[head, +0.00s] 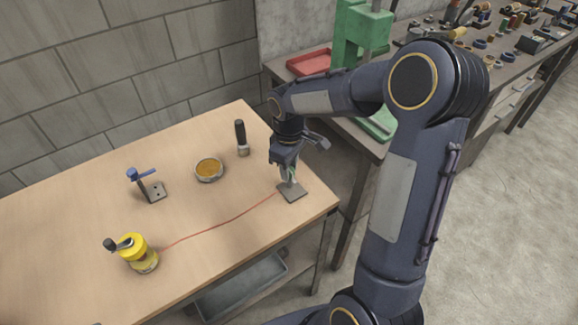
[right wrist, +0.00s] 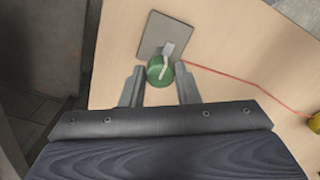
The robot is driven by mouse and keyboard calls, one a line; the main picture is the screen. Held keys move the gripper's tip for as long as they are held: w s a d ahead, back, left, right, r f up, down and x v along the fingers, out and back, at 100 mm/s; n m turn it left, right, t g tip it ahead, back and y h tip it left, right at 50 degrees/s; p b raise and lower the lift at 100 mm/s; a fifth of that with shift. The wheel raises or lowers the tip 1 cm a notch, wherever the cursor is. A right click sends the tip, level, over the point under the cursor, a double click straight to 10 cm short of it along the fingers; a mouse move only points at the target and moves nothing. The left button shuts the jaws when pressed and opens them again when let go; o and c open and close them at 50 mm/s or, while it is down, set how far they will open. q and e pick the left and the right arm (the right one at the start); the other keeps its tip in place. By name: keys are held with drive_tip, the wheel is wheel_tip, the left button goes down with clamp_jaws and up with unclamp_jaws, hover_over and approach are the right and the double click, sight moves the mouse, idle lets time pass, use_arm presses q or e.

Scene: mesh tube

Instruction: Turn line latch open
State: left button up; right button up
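A green round knob with a pale lever (right wrist: 159,72) stands on a square grey plate (head: 291,192) near the table's right corner; this looks like the line latch. A thin red line (head: 222,225) runs from the plate side to a yellow reel (head: 136,249) at the left. My right gripper (head: 289,176) points down over the plate. In the right wrist view its two fingers stand apart, one on each side of the green knob, with small gaps visible. In the head view the gripper partly hides the knob. My left gripper is not in view.
On the table (head: 80,210) stand a blue-handled bracket (head: 147,186), a round dish of orange-brown contents (head: 209,169) and a black-handled tool (head: 241,138). A workbench with a green press (head: 358,35) and red tray (head: 308,62) lies behind my right arm.

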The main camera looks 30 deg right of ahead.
drive_tip(key=o, duration=0.4)
drive_tip(key=shift+c, duration=0.2)
wheel_tip(320, 180, up, 8)
drive_tip(key=shift+f, duration=0.1)
drive_tip(key=shift+s, duration=0.1)
idle(0.4)
drive_tip(key=s+a+r+m+t+y, duration=0.1)
drive_tip(key=s+a+m+t+y, duration=0.1)
drive_tip(key=s, duration=0.8)
drive_tip(key=s+a+r+m+t+y, duration=0.1)
drive_tip(key=s+a+m+t, duration=0.2)
drive_tip(key=s, duration=0.8)
drive_tip(key=a+m, duration=0.2)
drive_tip(key=m, duration=0.1)
drive_tip(key=shift+s+r+t+y+p, duration=0.3)
drive_tip(key=shift+y+p, duration=0.1)
